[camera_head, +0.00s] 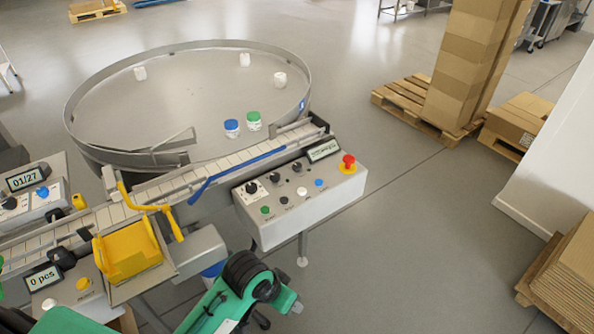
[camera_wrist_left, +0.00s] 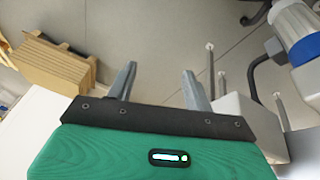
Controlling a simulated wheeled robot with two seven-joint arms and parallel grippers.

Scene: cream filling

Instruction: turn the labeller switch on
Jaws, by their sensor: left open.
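A grey control box (camera_head: 300,200) with a red emergency stop, dark knobs and coloured buttons is mounted at the conveyor's right end. A second control box (camera_head: 35,195) with a "01/27" display, a dark knob and a blue button is at the left edge. A lower box (camera_head: 56,288) shows "0 pcs". I cannot read which one carries the labeller switch. My left gripper (camera_wrist_left: 158,80) shows in the left wrist view, its two grey fingers apart with nothing between them. In the head view a green arm part is at the bottom, below the boxes; its fingers are not clear there. My right gripper is not seen.
A round turntable (camera_head: 180,52) holds several small jars. A conveyor (camera_head: 215,172) with a blue guide runs in front of it. Stacked cartons (camera_head: 470,60) stand on a pallet at the right; the floor between is clear.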

